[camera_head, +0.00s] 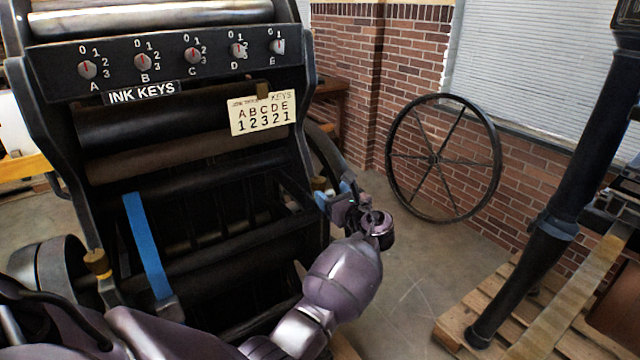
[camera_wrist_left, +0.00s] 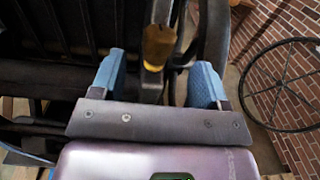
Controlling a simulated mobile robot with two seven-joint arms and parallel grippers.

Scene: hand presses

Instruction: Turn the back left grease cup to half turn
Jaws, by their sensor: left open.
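My left gripper (camera_head: 334,194) reaches across the front of the dark press to its right side frame, with its blue fingers apart. In the left wrist view the open fingers (camera_wrist_left: 158,70) stand to either side of a brass grease cup (camera_wrist_left: 158,45), which lies just ahead of the gap, apart from both fingers. That cup shows small and partly hidden in the head view (camera_head: 319,183). Another brass grease cup (camera_head: 97,262) sits on the press's left side frame. No clear turn mark can be read on either cup. My right gripper is not in view.
The press carries an ink keys panel (camera_head: 170,56) with several knobs and a cream card (camera_head: 262,113). A blue-handled lever (camera_head: 147,245) rises before the rollers. A spoked wheel (camera_head: 443,158) leans at the brick wall. A pallet (camera_head: 500,310) stands right; floor between is clear.

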